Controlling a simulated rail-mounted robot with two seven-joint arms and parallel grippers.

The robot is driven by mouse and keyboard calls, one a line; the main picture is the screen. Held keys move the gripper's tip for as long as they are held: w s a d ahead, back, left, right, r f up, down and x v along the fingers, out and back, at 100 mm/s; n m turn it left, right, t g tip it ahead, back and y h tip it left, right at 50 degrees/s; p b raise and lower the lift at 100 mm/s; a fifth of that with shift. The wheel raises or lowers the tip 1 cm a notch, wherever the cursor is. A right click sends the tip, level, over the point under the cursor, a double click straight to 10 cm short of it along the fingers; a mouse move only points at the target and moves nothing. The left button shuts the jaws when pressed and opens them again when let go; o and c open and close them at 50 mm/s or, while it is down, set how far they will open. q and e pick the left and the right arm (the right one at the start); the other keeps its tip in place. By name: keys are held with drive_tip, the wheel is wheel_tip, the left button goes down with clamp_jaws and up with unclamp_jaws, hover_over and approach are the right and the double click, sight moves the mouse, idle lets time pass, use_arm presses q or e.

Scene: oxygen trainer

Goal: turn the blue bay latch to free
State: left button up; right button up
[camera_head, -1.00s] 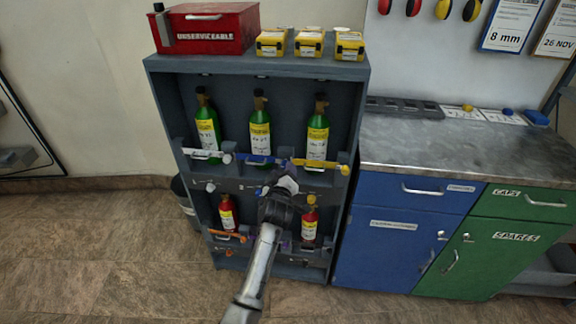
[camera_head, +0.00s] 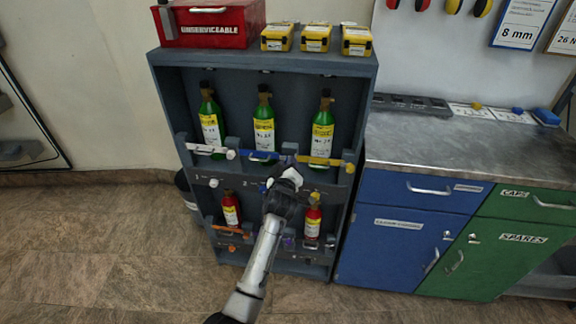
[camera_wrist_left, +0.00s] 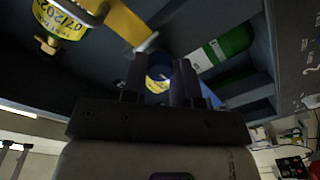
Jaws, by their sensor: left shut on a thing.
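The blue bay latch (camera_head: 262,156) lies across the front of the middle upper bay, below a green cylinder (camera_head: 264,128), in the head view. My left gripper (camera_head: 288,172) is at the right end of this latch, and its wrist hides part of the area below. In the left wrist view the two dark fingers of my left gripper (camera_wrist_left: 160,82) stand around a blue part (camera_wrist_left: 158,70), which looks like part of the latch. The exact contact is too dark to see. My right gripper is not in view.
A yellow latch (camera_head: 320,161) lies close on the right and a white latch (camera_head: 205,150) on the left. Red cylinders (camera_head: 230,208) stand in the lower bays. A red box (camera_head: 212,30) and yellow cases sit on the rack. Blue cabinets (camera_head: 395,245) stand to the right.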

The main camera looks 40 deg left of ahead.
use_arm(q)
drive_tip(key=shift+c, duration=1.1)
drive_tip(key=shift+m, duration=0.3)
drive_tip(key=m+t+p, duration=0.1)
drive_tip(key=m+p, duration=0.4)
drive_tip(key=m, duration=1.2)
drive_tip(key=shift+a+m, duration=0.1)
drive_tip(key=shift+m, duration=0.3)
drive_tip(key=shift+f, duration=0.1)
drive_tip(key=o, duration=0.9)
